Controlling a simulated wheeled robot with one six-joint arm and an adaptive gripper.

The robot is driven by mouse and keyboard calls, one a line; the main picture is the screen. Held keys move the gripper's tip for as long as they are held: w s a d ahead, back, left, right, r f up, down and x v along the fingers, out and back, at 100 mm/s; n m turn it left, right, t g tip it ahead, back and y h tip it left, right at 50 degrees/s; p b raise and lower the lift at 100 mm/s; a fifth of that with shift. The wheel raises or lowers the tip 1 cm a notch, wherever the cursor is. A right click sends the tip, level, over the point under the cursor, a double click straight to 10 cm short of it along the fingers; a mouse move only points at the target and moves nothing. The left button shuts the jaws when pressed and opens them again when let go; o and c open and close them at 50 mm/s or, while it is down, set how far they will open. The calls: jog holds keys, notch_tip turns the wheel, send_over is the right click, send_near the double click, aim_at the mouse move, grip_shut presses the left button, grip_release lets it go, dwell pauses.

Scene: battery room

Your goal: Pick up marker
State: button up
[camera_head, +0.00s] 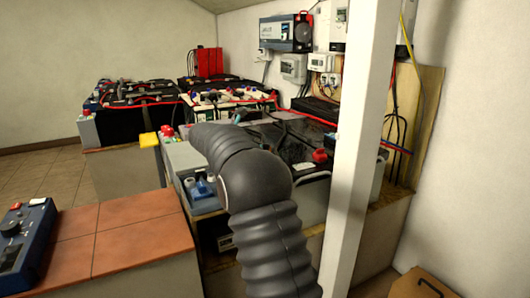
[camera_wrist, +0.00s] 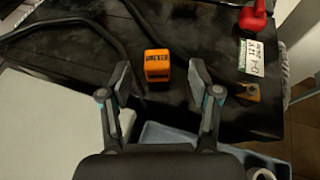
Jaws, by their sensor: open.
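A small orange block with dark lettering (camera_wrist: 157,66) sits on a black battery top (camera_wrist: 60,85) in the wrist view. It is the only marker-like thing I make out there; I cannot tell for certain that it is the marker. My gripper (camera_wrist: 159,76) is open, with one finger on each side of the block in the picture and nothing held. I cannot tell how far above the block the fingertips are. In the head view my dark sleeved arm hides the block and most of the gripper.
Black cables (camera_wrist: 85,25) run beside the block. A red cap (camera_wrist: 255,18) and a white label (camera_wrist: 252,57) lie to the right. A pale blue tray (camera_wrist: 150,133) lies near the gripper's base. A white post (camera_head: 360,150) stands right of my arm.

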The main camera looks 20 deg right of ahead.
jog(key=shift+f+x, duration=0.2)
jog(key=shift+x, duration=2.75)
jog(key=shift+w+a, duration=0.15)
jog(key=c, duration=1)
